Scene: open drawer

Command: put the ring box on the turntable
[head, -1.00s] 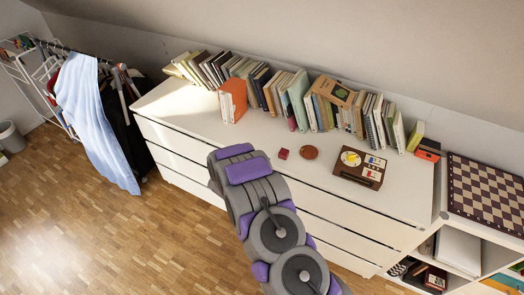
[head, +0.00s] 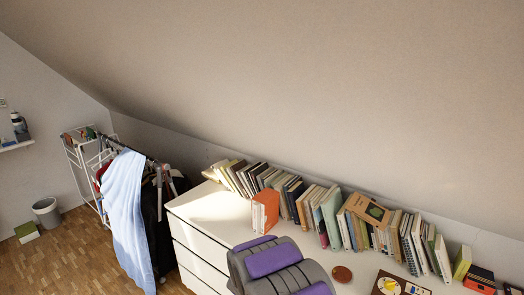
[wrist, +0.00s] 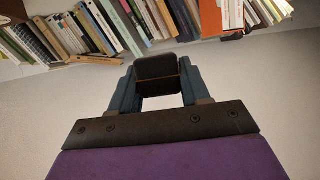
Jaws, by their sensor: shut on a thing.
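My gripper (wrist: 158,86) is shut on a small dark box (wrist: 157,68) with a thin gold-brown line, which looks like the ring box. It is held between the two blue-grey fingers, in front of the white dresser top in the wrist view. In the head view my arm hides the gripper and the held box. The turntable (head: 389,286) looks like the brown case with a pale round platter at the bottom edge of the head view, right of my arm and partly cut off. It does not show in the wrist view.
A reddish-brown disc (head: 342,273) lies on the dresser top (head: 210,212) between my arm and the turntable. A long row of books (head: 330,215) lines the back. An orange book (head: 265,210) stands forward at left. A clothes rack (head: 130,200) stands far left.

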